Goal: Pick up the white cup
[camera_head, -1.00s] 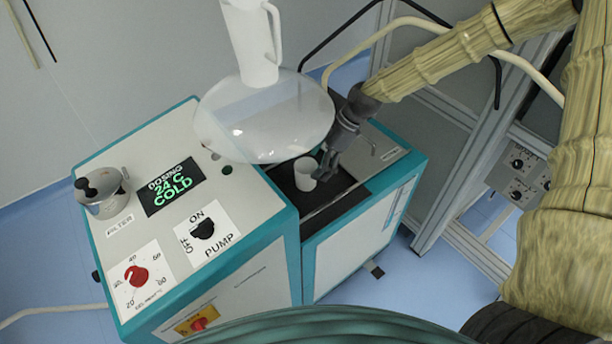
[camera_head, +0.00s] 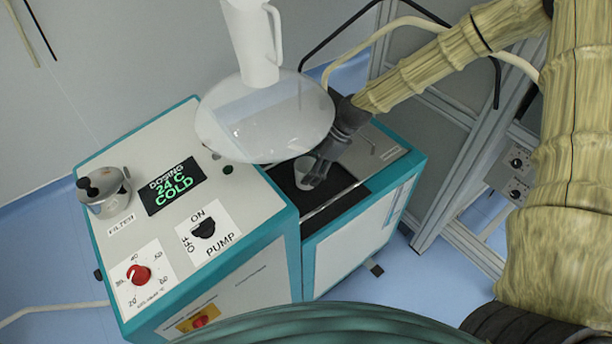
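The white cup (camera_head: 301,172) stands upright on the black recessed surface (camera_head: 335,190) of the machine, below the clear flask. My gripper (camera_head: 316,176) comes in from the upper right, pointing down and left, with its fingers at the cup's right side. The fingers cover part of the cup's right side. I cannot tell whether they are around the cup, touching it, or closed.
The large clear flask (camera_head: 262,118) hangs just above and left of my gripper, with a white jug-shaped vessel (camera_head: 252,40) over it. The control panel (camera_head: 160,240) with knobs and a metal filter pot (camera_head: 103,192) is at the left. A metal frame (camera_head: 440,190) stands at the right.

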